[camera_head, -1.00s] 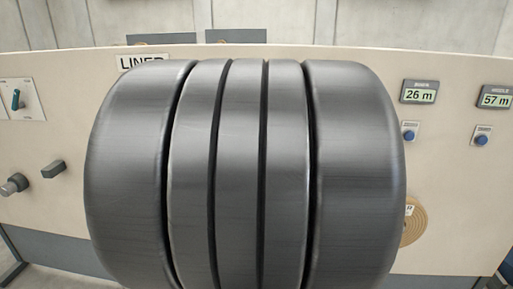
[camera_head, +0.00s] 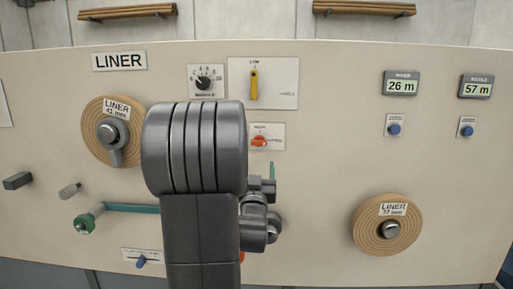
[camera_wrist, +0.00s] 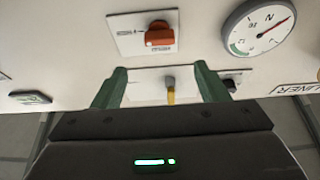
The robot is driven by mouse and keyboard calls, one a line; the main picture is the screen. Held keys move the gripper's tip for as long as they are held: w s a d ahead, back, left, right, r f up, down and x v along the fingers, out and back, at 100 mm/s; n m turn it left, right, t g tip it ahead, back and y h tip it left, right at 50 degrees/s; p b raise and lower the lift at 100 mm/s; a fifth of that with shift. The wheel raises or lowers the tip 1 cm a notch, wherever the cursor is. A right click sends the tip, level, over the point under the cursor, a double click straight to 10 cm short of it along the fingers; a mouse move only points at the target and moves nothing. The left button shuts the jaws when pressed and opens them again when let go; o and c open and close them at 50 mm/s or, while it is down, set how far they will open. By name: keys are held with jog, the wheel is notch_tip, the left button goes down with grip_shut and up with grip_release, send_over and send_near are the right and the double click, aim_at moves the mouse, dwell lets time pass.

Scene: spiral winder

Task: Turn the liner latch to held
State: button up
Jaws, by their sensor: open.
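A red-orange turn knob (camera_head: 259,141) sits on a small white plate at the panel's middle; it also shows above the fingers in the wrist view (camera_wrist: 159,36). A yellow lever (camera_head: 254,86) hangs on a larger white plate above it, and appears between the fingers in the wrist view (camera_wrist: 171,95). Their labels are too small to read, so I cannot tell surely which is the liner latch. My gripper (camera_head: 271,172) is open and empty, just below the red knob in the head view. Its green fingers (camera_wrist: 162,85) stand apart, with nothing between them but the panel behind.
A numbered dial (camera_head: 203,82) is left of the yellow lever. A liner roll (camera_head: 90,136) sits left, another (camera_head: 388,246) lower right. A teal crank (camera_head: 125,207) runs behind my arm. A round gauge (camera_wrist: 258,27) shows in the wrist view. The panel right of my gripper is fairly clear.

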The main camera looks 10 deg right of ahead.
aim_at(259, 143)
jog(key=p+x, duration=0.1)
jog(key=x, duration=0.9)
jog(key=shift+w, duration=0.15)
jog(key=shift+f, duration=0.1)
jog(key=c, duration=1)
